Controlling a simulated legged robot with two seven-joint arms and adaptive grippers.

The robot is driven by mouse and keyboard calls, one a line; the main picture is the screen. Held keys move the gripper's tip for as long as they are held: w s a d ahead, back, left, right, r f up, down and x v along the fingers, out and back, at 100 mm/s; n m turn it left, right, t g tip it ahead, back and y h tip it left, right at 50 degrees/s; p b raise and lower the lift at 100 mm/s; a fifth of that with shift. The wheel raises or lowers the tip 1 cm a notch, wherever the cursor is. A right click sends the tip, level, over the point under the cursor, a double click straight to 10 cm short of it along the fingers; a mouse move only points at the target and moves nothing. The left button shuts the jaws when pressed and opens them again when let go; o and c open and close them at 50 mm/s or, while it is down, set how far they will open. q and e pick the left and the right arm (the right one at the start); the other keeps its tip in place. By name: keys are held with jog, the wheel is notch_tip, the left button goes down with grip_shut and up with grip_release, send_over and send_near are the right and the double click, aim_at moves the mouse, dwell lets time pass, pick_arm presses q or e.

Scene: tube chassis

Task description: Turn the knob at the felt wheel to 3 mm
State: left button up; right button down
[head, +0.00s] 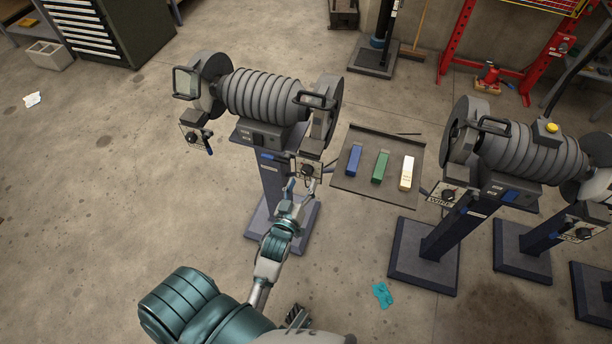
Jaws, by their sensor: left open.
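A double-ended grinder (262,97) stands on a pedestal at centre left, with a wheel at each end. A dark knob (306,170) on a pale plate sits below its right wheel (325,108). Another knob (192,137) sits below its left wheel (214,72). I cannot tell from here which wheel is felt, and the scale marks are too small to read. My left gripper (300,187) is open, just below the right-hand knob, with its fingers pointing up at it. Whether they touch the knob I cannot tell. My right gripper does not show clearly.
A tray (348,184) with blue, green and cream bars is right of the grinder. A second grinder (535,150) with its own knobs stands farther right. A teal cloth (382,294) lies on the floor. The floor at left is mostly clear.

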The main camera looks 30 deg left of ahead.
aim_at(306, 175)
pick_arm(q)
jog(key=shift+x, duration=1.85)
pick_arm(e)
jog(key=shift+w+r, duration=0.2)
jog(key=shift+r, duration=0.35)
pick_arm(q)
jog(key=c, duration=1.1)
jog(key=shift+c, duration=0.2)
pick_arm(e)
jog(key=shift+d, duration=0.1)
pick_arm(q)
jog(key=shift+m+p, duration=0.4)
jog(key=shift+p, duration=0.3)
jog(key=o, duration=1.1)
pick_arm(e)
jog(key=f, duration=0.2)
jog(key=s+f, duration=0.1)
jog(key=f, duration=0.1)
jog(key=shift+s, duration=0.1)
pick_arm(q)
jog(key=shift+o, duration=0.2)
